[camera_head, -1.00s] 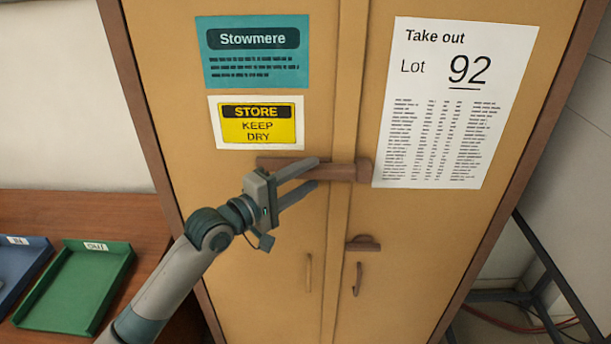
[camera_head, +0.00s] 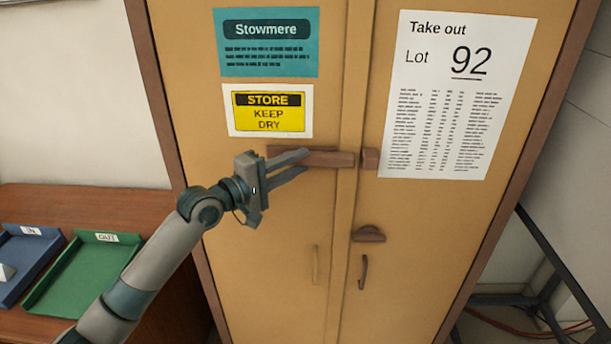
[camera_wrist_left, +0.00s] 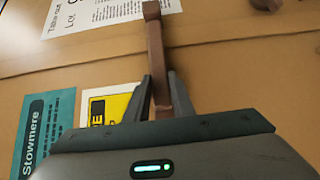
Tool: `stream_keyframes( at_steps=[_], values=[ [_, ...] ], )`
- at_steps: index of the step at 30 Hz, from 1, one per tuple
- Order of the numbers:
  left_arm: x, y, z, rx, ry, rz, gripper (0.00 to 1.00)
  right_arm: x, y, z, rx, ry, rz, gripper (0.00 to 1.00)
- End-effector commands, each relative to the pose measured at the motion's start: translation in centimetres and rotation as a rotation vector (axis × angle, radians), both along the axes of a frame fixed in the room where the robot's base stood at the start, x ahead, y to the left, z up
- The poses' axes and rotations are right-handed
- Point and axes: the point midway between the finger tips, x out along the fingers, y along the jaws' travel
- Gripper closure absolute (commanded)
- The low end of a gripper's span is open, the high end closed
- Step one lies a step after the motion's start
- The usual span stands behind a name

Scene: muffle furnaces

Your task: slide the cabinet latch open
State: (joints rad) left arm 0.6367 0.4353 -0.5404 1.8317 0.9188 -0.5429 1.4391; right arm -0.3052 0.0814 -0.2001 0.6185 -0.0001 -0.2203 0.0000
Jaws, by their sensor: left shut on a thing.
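The cabinet latch is a brown bar (camera_head: 333,159) lying across the left door toward the seam between the tan doors. My left gripper (camera_head: 308,161) comes in from the left and is shut on the bar. In the left wrist view the bar (camera_wrist_left: 156,50) runs between my two fingers (camera_wrist_left: 160,76), and its near part is hidden by the gripper body. My right gripper is not in view.
Below the catch is a brown block (camera_head: 368,234), with a thin handle on each door (camera_head: 315,265). Signs are fixed above the latch. A green tray (camera_head: 90,268) and a blue tray (camera_head: 30,255) rest on the wooden table at left. A dark metal frame (camera_head: 545,285) stands at right.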

Motion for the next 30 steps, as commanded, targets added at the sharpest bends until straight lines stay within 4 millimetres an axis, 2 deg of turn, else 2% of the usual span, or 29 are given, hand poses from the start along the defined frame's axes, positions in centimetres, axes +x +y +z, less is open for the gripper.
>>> stream_keyframes(
  at_steps=[1, 11, 22, 23, 25, 30],
  values=[
    [0.4, 0.7, -0.6, 0.006, 0.005, 0.003, 1.00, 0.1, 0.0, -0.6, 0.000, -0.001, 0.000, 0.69],
    [0.8, 4.0, -0.4, 0.004, 0.006, 0.004, 1.00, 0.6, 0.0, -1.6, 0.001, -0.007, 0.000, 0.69],
    [0.8, 4.6, -0.1, 0.001, 0.004, 0.004, 1.00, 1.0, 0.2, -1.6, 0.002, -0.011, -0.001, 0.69],
    [0.8, 4.7, -0.1, 0.001, 0.004, 0.004, 0.76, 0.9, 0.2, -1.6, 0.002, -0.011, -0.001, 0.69],
    [0.8, 4.7, -0.1, 0.001, 0.004, 0.004, 0.59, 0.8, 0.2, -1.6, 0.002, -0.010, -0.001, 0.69],
    [0.7, 4.6, 0.0, 0.000, 0.003, 0.003, 0.59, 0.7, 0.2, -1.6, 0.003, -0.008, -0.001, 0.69]
  ],
)
